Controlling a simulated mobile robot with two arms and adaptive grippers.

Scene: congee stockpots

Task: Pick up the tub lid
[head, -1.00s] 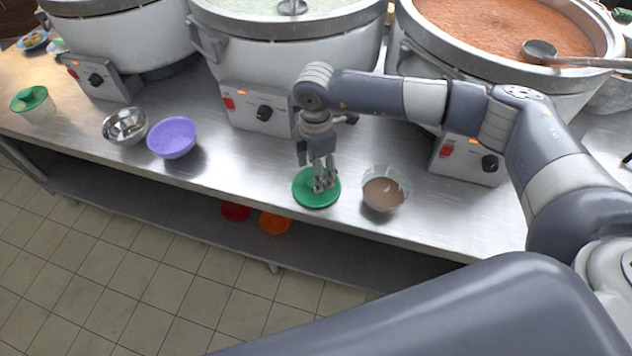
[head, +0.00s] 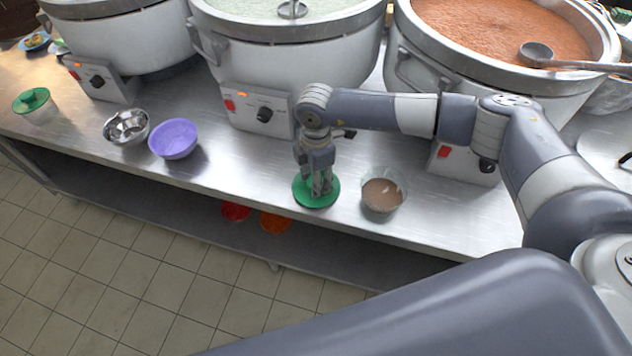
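The green round tub lid (head: 299,196) lies flat on the steel counter near its front edge in the head view. My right gripper (head: 320,192) points straight down over the middle of the lid, with its fingertips at or very near the lid's top. The fingers hide the lid's centre, so I cannot tell whether they are closed on it. A clear tub (head: 383,192) with brown contents stands open just to the right of the lid. My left gripper is not in view.
Large stockpots (head: 285,52) line the back of the counter. A purple bowl (head: 173,139), a steel bowl (head: 126,127) and a green-lidded tub (head: 36,106) stand to the left. Red (head: 235,211) and orange (head: 275,223) items sit on the lower shelf.

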